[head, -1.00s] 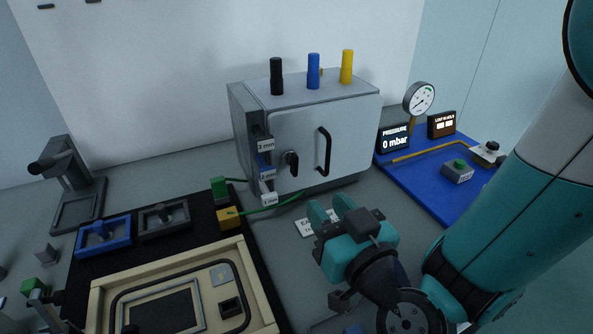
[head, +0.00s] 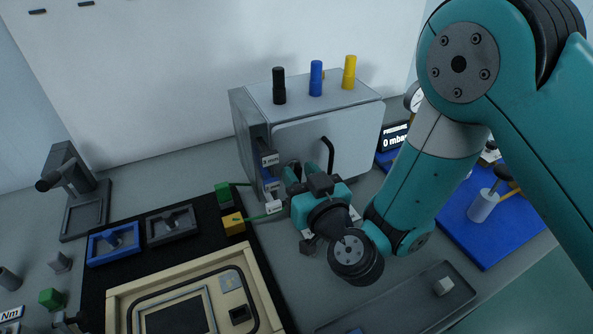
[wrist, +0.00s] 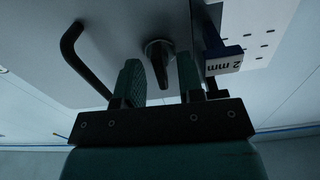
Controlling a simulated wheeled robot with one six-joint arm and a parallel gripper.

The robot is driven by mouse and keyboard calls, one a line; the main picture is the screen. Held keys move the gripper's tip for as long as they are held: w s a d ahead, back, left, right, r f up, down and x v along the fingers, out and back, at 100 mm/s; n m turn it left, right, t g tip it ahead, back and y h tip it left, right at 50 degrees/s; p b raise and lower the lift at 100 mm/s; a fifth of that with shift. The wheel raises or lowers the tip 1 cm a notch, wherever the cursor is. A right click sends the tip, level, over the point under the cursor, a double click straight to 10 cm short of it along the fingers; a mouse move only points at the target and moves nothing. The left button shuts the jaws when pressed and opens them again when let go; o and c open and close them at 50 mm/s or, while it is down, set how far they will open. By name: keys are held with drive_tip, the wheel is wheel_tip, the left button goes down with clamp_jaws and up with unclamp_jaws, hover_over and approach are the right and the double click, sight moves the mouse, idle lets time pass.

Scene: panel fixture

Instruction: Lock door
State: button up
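The door (head: 353,135) is the pale front panel of a grey box and looks closed. Its black bar handle (wrist: 72,50) shows in the wrist view, left of a small black lock knob (wrist: 158,58). In the head view my gripper hides the knob. My gripper (head: 312,168) is in front of the door's lower left. In the wrist view my gripper (wrist: 160,82) is open, with the knob between its two teal fingers. The fingers look apart from the knob; how far the tips are from the door is unclear.
Black, blue and yellow knobs (head: 316,78) stand on the box. Labelled tabs, one reading 2 mm (wrist: 224,60), sit beside the door edge. A beige framed panel (head: 255,285) lies at front left. A grey tray (head: 400,308) lies at front right, and a blue board (head: 490,240) at right.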

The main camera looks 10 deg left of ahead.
clamp_jaws()
drive_tip(key=shift+m, duration=0.3)
drive_tip(key=m, duration=0.3)
drive_tip(key=shift+m, duration=0.3)
drive_tip(key=shift+d+f+m+b, duration=0.1)
drive_tip(key=shift+m+b, duration=0.7)
drive_tip(key=shift+m, duration=2.4)
drive_tip(key=shift+d+f+m+b, duration=0.1)
drive_tip(key=shift+m+b, duration=0.65)
drive_tip(key=shift+m, duration=2.45)
